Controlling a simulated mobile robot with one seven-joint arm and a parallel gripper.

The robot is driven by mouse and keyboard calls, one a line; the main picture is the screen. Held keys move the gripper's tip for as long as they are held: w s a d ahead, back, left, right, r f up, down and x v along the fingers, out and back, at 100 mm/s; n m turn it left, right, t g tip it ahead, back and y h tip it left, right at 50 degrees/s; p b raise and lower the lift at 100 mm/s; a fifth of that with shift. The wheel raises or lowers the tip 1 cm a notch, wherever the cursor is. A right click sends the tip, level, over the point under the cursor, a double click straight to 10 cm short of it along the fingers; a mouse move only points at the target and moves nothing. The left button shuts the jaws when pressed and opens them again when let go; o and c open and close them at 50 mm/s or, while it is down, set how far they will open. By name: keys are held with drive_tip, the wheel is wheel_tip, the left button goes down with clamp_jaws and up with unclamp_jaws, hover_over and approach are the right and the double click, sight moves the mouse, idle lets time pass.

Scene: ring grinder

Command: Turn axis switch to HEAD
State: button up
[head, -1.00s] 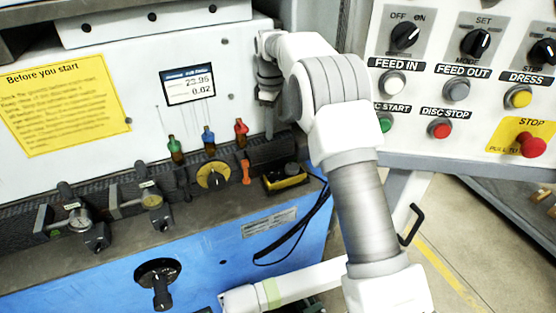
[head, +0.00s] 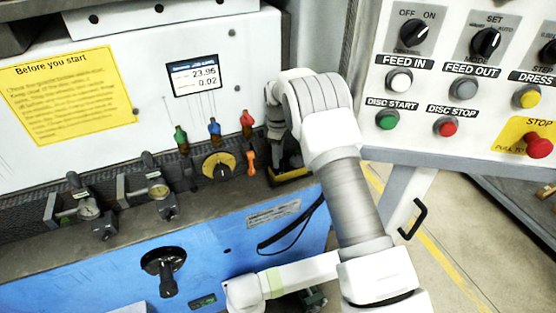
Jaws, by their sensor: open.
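No label reading HEAD is legible, so I cannot tell for sure which control is the axis switch. A small yellow and black box (head: 293,174) with a black cable sits on the machine's ledge. My gripper (head: 287,160) points down right over this box and partly hides it; I cannot tell whether it touches. Its fingers are small and dark here, with nothing seen between them. A yellow dial with a black knob (head: 219,165) is left of the gripper. A large black rotary handle (head: 163,265) is on the blue front.
Green, blue and red-topped levers (head: 214,129) and an orange one (head: 251,160) stand just left of my gripper. A small display (head: 195,75) is above. The control panel (head: 455,150) with knobs and buttons, including a red STOP button (head: 538,146), is at right.

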sight(280, 167)
drive_tip(key=shift+f, duration=1.25)
clamp_jaws()
